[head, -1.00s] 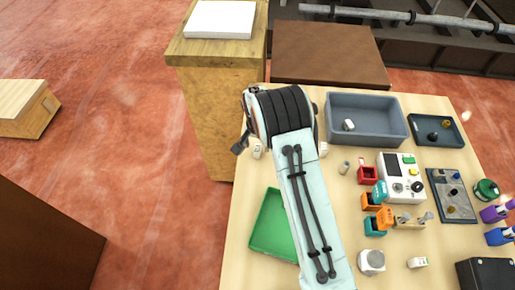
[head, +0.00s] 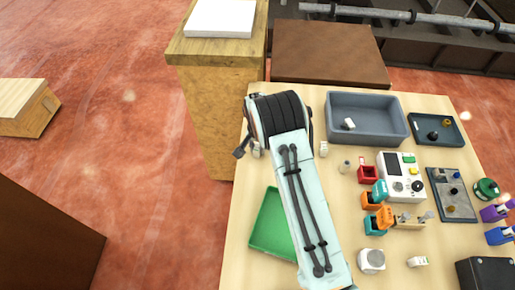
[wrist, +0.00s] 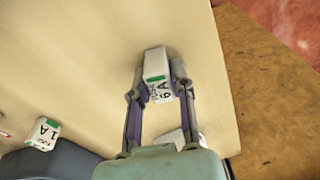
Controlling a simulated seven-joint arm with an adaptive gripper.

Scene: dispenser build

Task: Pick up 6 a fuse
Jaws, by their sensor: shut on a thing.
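The fuse (wrist: 157,74) is a white block with a green stripe and a printed mark that looks like 6 A. In the wrist view it sits between the fingertips of my gripper (wrist: 158,83), which is shut on it. Bare table lies beyond it; I cannot tell whether it touches the table. Another white fuse marked 1A (wrist: 43,133) stands to the lower left in the wrist view. A further white piece (wrist: 172,138) shows partly between the fingers, near the palm.
The table edge and a wooden surface (wrist: 265,85) lie to the right in the wrist view. In the head view, a grey bin (head: 367,134) and a green tray (head: 263,235) flank my arm. A red holder (head: 367,174) and a white panel device (head: 402,177) stand to the right.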

